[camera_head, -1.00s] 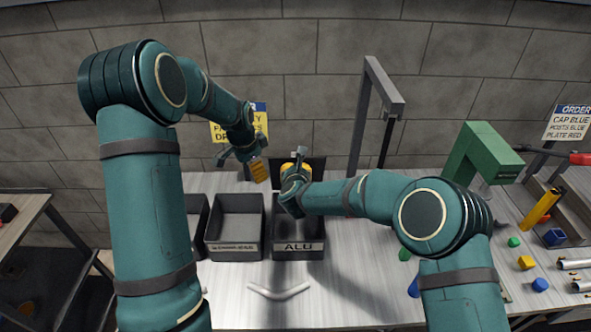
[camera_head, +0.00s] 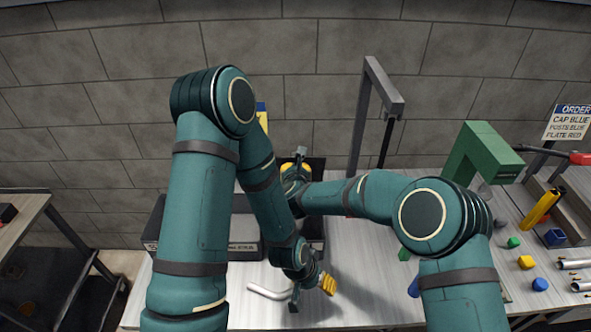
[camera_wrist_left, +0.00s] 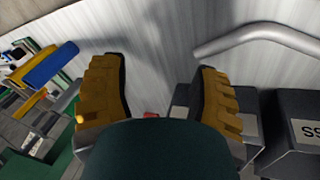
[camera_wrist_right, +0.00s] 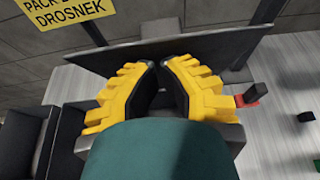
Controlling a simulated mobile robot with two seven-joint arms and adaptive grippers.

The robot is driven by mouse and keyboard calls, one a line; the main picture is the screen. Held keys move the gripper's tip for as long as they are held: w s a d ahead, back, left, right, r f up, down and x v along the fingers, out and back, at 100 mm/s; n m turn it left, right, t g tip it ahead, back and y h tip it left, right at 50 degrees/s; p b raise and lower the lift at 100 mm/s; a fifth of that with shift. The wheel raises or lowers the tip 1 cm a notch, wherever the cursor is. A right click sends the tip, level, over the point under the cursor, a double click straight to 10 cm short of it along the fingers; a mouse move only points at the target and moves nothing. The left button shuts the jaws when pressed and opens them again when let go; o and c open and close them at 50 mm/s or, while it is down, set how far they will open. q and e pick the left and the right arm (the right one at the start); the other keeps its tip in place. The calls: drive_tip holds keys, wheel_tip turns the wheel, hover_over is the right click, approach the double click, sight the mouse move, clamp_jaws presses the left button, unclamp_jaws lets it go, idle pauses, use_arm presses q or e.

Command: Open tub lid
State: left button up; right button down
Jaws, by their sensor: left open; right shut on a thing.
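The dark lid panel (camera_head: 318,168) stands upright behind the tubs in the head view. It also shows as a wide dark panel (camera_wrist_right: 125,58) in the right wrist view. My right gripper (camera_head: 290,168) is at the lid, its yellow fingertips (camera_wrist_right: 158,68) closed together on it; the exact contact is hidden. The dark tub (camera_head: 316,228) below is mostly covered by my arms. My left gripper (camera_head: 311,292) is low over the front of the table, in front of the tubs. Its yellow fingers (camera_wrist_left: 160,85) are wide apart with nothing between them.
A pale bent tube (camera_head: 268,291) lies on the table beside my left gripper. A grey frame (camera_head: 384,90) and a green press-like stand (camera_head: 482,150) rise at the right. Coloured small parts (camera_head: 526,262) lie at far right.

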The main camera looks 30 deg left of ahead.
use_arm(q)
drive_tip(key=shift+g+h, duration=0.3)
drive_tip(key=shift+h, duration=0.2)
drive_tip(key=s+d+f+b, duration=0.1)
drive_tip(key=d, duration=0.1)
drive_tip(key=s+d+f+b, duration=0.1)
drive_tip(key=d+f, duration=0.2)
drive_tip(key=shift+s+d+f+b, duration=0.1)
drive_tip(key=shift+s+d+b, duration=0.25)
drive_tip(key=shift+s+b, duration=0.05)
use_arm(e)
drive_tip(key=shift+w+a+r, duration=0.1)
drive_tip(key=shift+w+a, duration=0.3)
drive_tip(key=shift+w, duration=0.25)
use_arm(q)
drive_tip(key=shift+w+f+b, duration=0.1)
drive_tip(key=shift+f+b, duration=0.4)
drive_tip(key=shift+f, duration=0.05)
use_arm(e)
drive_tip(key=shift+w+a+r, duration=0.2)
drive_tip(key=shift+w+a, duration=0.1)
drive_tip(key=shift+w, duration=0.15)
use_arm(q)
drive_tip(key=shift+f, duration=0.1)
use_arm(e)
drive_tip(key=shift+w+r, duration=0.1)
drive_tip(key=shift+r, duration=0.1)
wheel_tip(320, 180, up, 10)
drive_tip(key=shift+r, duration=0.1)
